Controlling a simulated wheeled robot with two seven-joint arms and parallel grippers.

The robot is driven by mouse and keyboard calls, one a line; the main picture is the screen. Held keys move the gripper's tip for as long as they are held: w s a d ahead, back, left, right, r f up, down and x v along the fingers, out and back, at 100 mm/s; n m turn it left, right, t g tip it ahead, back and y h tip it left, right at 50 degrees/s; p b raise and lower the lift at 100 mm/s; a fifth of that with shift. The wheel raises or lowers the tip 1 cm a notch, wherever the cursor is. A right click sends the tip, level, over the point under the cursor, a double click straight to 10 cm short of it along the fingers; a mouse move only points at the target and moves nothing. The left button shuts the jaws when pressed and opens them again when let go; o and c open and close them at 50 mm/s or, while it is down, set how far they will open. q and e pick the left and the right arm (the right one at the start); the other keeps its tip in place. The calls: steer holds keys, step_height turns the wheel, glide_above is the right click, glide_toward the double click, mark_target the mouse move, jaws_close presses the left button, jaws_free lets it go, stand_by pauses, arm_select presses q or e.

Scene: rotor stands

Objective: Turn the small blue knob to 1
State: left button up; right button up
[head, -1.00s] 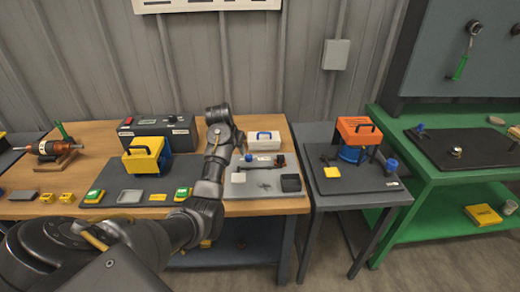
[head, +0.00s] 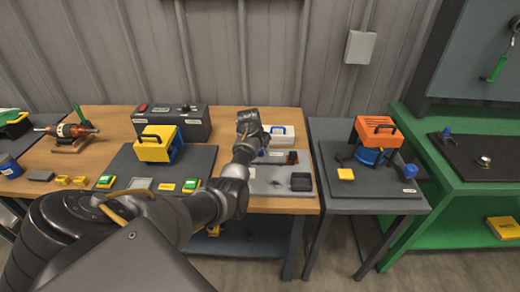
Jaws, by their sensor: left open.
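A small blue part (head: 262,153) shows on the grey board (head: 262,187) at the right end of the wooden table, partly hidden by my left arm. A second small blue knob-like part (head: 447,132) stands on the black mat on the green bench. I cannot read a number or pointer on either. My left gripper (head: 246,132) is at the end of my left arm, above the back of the grey board. It is open; its fingertips are hard to make out, and I see nothing held. My right gripper is not in view.
An orange-and-blue unit (head: 378,133) and blue cup (head: 410,170) stand on the dark table.

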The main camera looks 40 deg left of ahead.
arm_select(q)
steer(key=shift+w+a+f, duration=0.1)
steer(key=shift+w+f, duration=0.05)
steer(key=shift+f, duration=0.35)
steer(key=shift+w+f, duration=0.25)
steer(key=shift+f, duration=0.3)
steer(key=shift+c, duration=0.4)
steer(key=c, duration=0.9)
